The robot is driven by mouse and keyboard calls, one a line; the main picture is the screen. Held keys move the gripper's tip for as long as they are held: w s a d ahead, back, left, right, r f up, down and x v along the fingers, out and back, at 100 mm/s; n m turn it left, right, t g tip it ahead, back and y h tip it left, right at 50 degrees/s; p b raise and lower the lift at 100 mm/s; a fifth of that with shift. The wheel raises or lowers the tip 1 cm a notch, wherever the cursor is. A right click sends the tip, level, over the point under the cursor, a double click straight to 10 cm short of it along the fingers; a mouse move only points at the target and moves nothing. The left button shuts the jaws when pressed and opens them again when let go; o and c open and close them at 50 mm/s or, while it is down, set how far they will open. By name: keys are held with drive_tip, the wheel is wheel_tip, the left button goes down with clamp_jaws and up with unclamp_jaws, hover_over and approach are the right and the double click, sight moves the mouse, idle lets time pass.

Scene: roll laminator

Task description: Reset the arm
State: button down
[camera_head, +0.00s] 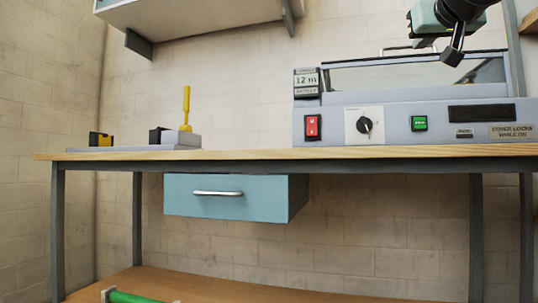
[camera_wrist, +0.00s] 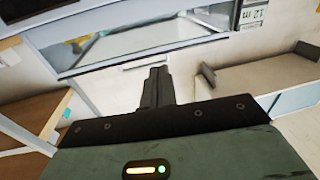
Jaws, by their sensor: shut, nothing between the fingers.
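My gripper (camera_head: 453,52) shows at the upper right of the head view, in front of the laminator's upper part. Its fingers are together with nothing between them. In the wrist view my gripper (camera_wrist: 158,75) points toward the laminator's window area, fingers closed. The grey roll laminator (camera_head: 390,122) stands on the right of the bench. Its front has a red switch (camera_head: 312,127), a black dial (camera_head: 364,125) on a white plate and a green button (camera_head: 419,123). A small display (camera_head: 306,82) reading "12 m" sits at its left end.
The wooden-topped bench (camera_head: 250,154) has a closed-looking blue drawer (camera_head: 225,197) beneath. A grey device with a yellow lever (camera_head: 186,108) and a small yellow-black item (camera_head: 100,139) stand at left. A green roll (camera_head: 140,297) lies on the lower shelf. A wall shelf (camera_head: 190,18) hangs above.

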drive_tip(key=s+a+f+n+g+y+p, duration=0.1)
drive_tip(key=a+f+n+g+y+p, duration=0.15)
drive_tip(key=a+f, duration=0.45)
drive_tip(key=s+a+f+n+g+y+p, duration=0.1)
drive_tip(key=a+f+g+p, duration=0.25)
drive_tip(key=f, duration=0.75)
drive_tip(key=s+a+f+n+g+y+p, duration=0.1)
drive_tip(key=a+f+n+g+p, duration=0.15)
drive_tip(key=a+f, duration=0.5)
drive_tip(key=s+d+f+n+g+h+p, duration=0.1)
drive_tip(key=s+f+g+p, duration=0.3)
drive_tip(key=s+f, duration=0.75)
drive_tip(key=s+f+n+g+p, duration=0.25)
drive_tip(key=s+f+g, duration=0.45)
drive_tip(key=s, duration=0.7)
wheel_tip(320, 180, up, 36)
drive_tip(key=t+p, duration=0.1)
drive_tip(key=p, duration=3.7)
drive_tip(key=shift+d+m, duration=0.15)
drive_tip(key=shift+m, duration=0.2)
drive_tip(key=shift+r, duration=0.1)
